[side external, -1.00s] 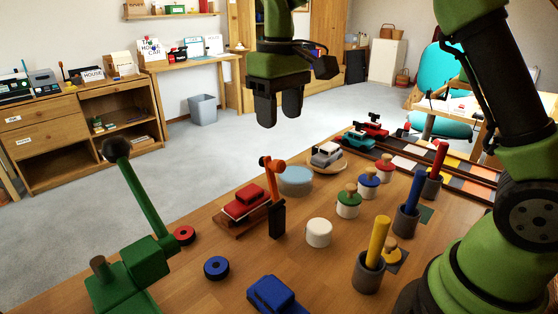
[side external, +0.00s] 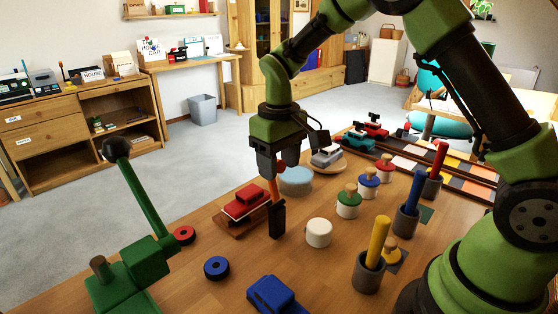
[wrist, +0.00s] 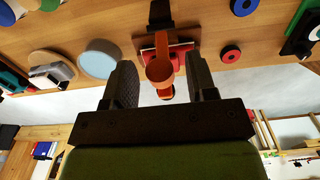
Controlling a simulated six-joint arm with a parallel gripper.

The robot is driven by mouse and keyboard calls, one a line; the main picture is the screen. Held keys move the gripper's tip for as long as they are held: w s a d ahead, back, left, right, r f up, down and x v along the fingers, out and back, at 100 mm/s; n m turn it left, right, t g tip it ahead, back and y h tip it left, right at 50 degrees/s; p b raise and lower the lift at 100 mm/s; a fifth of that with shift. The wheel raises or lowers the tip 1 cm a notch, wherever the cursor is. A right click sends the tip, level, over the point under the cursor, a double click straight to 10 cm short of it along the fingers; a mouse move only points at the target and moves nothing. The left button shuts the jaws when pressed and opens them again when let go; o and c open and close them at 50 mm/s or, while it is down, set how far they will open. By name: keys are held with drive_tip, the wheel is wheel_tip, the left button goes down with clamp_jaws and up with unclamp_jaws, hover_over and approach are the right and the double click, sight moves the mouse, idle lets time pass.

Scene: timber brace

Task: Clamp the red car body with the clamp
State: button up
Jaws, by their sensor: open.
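The red car body (side external: 243,202) sits on a small wooden base on the table, left of the clamp. The clamp (side external: 277,214) has a black body and an orange lever standing upright beside the car. My gripper (side external: 277,176) is over the top of the clamp lever, pointing down. In the wrist view my gripper (wrist: 163,88) is open, with the orange lever (wrist: 158,65) between its two fingers. The red car body (wrist: 176,58) shows partly behind the lever there. I cannot tell whether the fingers touch the lever.
A light blue disc (side external: 295,181) and a grey car (side external: 326,157) are behind the clamp. A white cylinder (side external: 318,233) stands to its right. The green lever device (side external: 140,262) is at the left front, with a blue ring (side external: 217,267) nearby.

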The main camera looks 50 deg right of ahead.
clamp_jaws()
drive_tip(key=shift+w, duration=1.1)
drive_tip(key=shift+w+f, duration=0.15)
drive_tip(key=shift+w, duration=0.4)
drive_tip(key=shift+w+f, duration=0.15)
drive_tip(key=shift+w, duration=0.4)
drive_tip(key=shift+w+f, duration=0.35)
drive_tip(key=shift+w, duration=0.3)
drive_tip(key=shift+w+f, duration=0.4)
drive_tip(key=shift+w, duration=0.2)
drive_tip(key=shift+w+f, duration=0.35)
drive_tip(key=shift+w, duration=0.4)
